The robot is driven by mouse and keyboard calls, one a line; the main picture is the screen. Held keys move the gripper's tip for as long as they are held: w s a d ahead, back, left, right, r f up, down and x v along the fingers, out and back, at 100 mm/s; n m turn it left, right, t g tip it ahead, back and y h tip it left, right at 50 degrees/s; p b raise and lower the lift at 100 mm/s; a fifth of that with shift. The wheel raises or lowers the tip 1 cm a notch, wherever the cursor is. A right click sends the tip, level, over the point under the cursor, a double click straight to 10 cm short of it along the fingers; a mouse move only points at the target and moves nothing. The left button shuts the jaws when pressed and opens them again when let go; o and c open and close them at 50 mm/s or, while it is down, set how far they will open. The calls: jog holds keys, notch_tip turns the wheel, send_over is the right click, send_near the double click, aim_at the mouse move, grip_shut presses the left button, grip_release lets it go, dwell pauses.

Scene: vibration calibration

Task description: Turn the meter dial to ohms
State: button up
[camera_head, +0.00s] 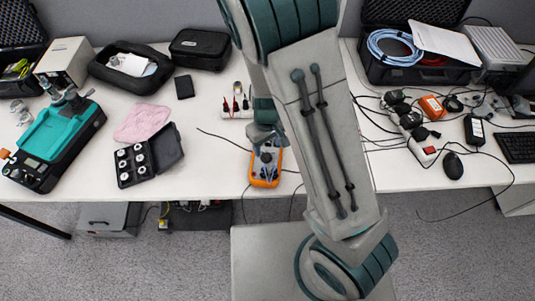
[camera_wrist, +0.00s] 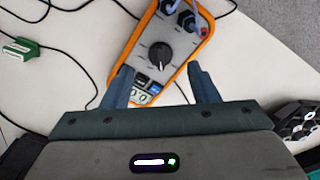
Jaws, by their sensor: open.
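The meter (camera_head: 266,167) is an orange-edged handheld unit lying near the front edge of the table, below my arm in the head view. In the wrist view the meter (camera_wrist: 186,42) shows a grey face with a round black dial (camera_wrist: 160,54) in its middle. Plugs with leads sit at its far end. My gripper (camera_wrist: 162,76) is open and empty, with its fingers on either side of the meter's near part, short of the dial. The meter's display is partly hidden by the gripper. The dial's markings are too small to read.
A black case of white round pieces (camera_head: 133,165) and a pink cloth (camera_head: 143,122) lie to the left. Black cables (camera_wrist: 62,50) run beside the meter. A power strip (camera_head: 425,152) and mouse (camera_head: 453,166) are to the right.

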aim_at(267, 156)
notch_tip(267, 156, down, 6)
jog(key=shift+r+b, duration=0.15)
jog(key=shift+b, duration=0.15)
jog(key=shift+c, duration=0.3)
jog(key=c, duration=0.9)
